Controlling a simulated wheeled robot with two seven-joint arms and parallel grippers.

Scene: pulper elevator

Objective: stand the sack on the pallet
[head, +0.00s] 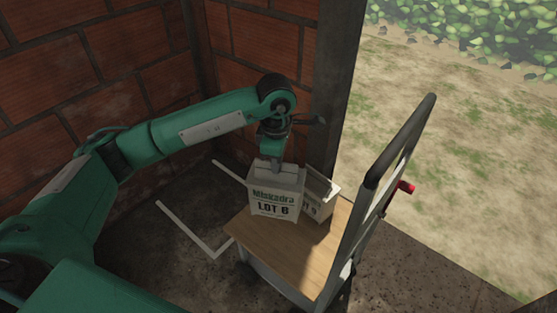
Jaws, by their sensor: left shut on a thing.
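A pale grey sack (275,195) printed "Miskadra" and a lot mark stands upright at the far end of the wooden deck of a trolley (293,248). My left gripper (276,163) comes down from above and is shut on the top of this sack. I cannot tell whether its base touches the deck. A second sack or box (318,205) with a lot mark is just behind it to the right, partly hidden by it. No pallet shows clearly. My right gripper is out of view.
The trolley's dark handle (398,140) rises on the right, with a red part (405,187) on it. White corner lines (198,233) mark the dark floor left of the trolley; that floor looks clear. Brick walls (95,60) stand left and behind, with a dark post (333,85).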

